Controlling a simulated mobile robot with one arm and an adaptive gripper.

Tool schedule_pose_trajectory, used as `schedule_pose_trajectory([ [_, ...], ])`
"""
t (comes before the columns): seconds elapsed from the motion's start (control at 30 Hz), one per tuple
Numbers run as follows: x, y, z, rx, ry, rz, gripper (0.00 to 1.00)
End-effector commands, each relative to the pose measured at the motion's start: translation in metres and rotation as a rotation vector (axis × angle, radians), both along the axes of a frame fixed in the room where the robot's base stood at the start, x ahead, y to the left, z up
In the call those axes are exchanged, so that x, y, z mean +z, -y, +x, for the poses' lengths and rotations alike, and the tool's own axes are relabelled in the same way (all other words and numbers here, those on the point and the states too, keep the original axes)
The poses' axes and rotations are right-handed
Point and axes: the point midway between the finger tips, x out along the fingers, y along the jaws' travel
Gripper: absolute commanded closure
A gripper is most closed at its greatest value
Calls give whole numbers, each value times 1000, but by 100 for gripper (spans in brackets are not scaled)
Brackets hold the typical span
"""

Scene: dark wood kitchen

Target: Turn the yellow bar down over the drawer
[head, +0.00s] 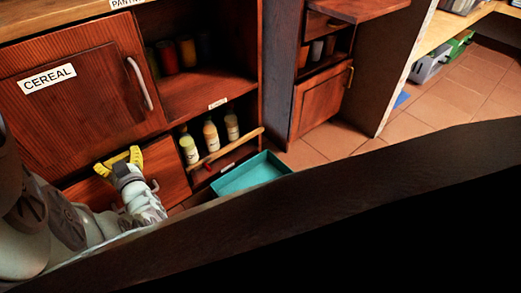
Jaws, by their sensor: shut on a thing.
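The yellow bar (135,154) shows as a short, bright yellow piece at the end of my gripper, in front of the lower left cabinet front. My gripper (118,161) is shut on it. The fingertips are small and partly hidden, so the exact grip and the bar's full length cannot be told. A wooden drawer front (166,169) lies behind and right of my gripper. My arm hides the drawer's lower left part.
A cabinet door labelled CEREAL (85,95) is above my gripper, with a pale handle (139,84). Bottles (211,136) stand on a shelf behind a light rail (231,146). A teal tray (250,176) lies to the right. A dark edge fills the foreground. Tiled floor is open at right.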

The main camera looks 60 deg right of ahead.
Motion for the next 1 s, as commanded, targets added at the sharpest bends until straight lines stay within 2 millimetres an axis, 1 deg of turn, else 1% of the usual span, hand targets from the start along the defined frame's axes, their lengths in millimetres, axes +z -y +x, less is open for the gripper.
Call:
schedule_pose_trajectory([
  [0.17, 1, 0, 0, 0, 8, 17, 60],
  [0.37, 0, 0, 0, 1, 34, 95, 60],
  [0.57, -3, 0, 0, 0, 72, 243, 60],
  [1.0, -7, -2, 1, 2, 191, 641, 60],
])
